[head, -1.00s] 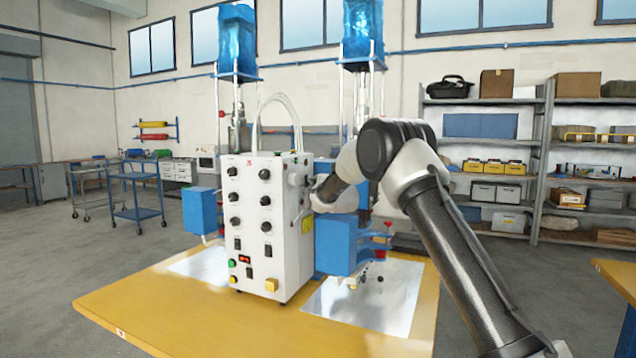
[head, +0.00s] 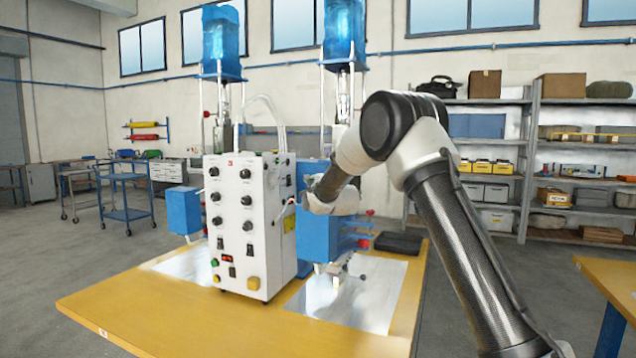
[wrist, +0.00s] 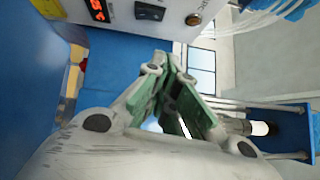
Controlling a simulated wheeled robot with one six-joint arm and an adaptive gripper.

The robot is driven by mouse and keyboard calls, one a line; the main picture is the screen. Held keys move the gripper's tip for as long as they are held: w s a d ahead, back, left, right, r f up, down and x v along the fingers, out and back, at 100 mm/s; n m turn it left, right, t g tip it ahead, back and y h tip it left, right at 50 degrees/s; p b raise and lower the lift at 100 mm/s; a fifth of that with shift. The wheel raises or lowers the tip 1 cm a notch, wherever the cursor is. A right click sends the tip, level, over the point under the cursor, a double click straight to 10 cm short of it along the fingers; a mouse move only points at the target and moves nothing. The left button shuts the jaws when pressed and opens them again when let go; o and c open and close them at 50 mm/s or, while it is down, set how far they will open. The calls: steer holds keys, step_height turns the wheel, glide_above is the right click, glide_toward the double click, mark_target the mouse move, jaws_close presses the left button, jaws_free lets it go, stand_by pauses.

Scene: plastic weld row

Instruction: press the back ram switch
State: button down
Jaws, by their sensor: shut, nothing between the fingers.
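The white control box (head: 238,215) stands on the yellow bench, with black knobs, black rocker switches and green and yellow buttons on its front. The wrist view shows a white panel along its top edge, with a red lit display (wrist: 97,9), a black rocker switch (wrist: 150,12) and a small round red-orange control (wrist: 193,20). I cannot tell which switch is the back ram one. My gripper (wrist: 172,62) is shut and empty, its green-padded fingers together below the panel, apart from the rocker in the picture. In the head view my arm's end is right of the box; the fingers cannot be made out.
A blue machine housing (head: 326,234) stands close beside my wrist. Blue-topped ram columns (head: 221,45) rise behind the box. Bright metal plates (head: 368,305) lie on the yellow bench (head: 150,320). Shelves (head: 500,170) stand at the back right.

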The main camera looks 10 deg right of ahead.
steer(key=shift+s+d+r, duration=0.1)
steer(key=shift+s+d, duration=0.05)
steer(key=shift+s, duration=0.95)
steer(key=shift+s+d+r, duration=0.1)
steer(key=shift+s+d, duration=0.05)
steer(key=shift+s, duration=0.95)
steer(key=s+d+r+n, duration=0.1)
steer(key=s, duration=0.1)
steer(key=s+d+n+g, duration=0.1)
steer(key=s, duration=0.1)
steer(key=s+d+r+n+g, duration=0.1)
steer(key=s, duration=0.1)
steer(key=shift+s+d+r+h, duration=0.3)
steer(key=shift+s, duration=0.1)
steer(key=s+d+f+n+g, duration=0.3)
steer(key=s+n+g, duration=0.1)
steer(key=s, duration=1.3)
steer(key=s+d+f+n+g+h, duration=0.1)
steer(key=s+d+f+n+g, duration=0.3)
steer(key=s, duration=1.3)
steer(key=s+d+f+n+g+h, duration=0.1)
steer(key=s+d+f+n+g, duration=0.2)
steer(key=s, duration=1.5)
steer(key=f+n+g, duration=0.1)
steer(key=n, duration=0.2)
steer(key=shift+d+f+g, duration=0.15)
steer(key=shift+d+g, duration=0.15)
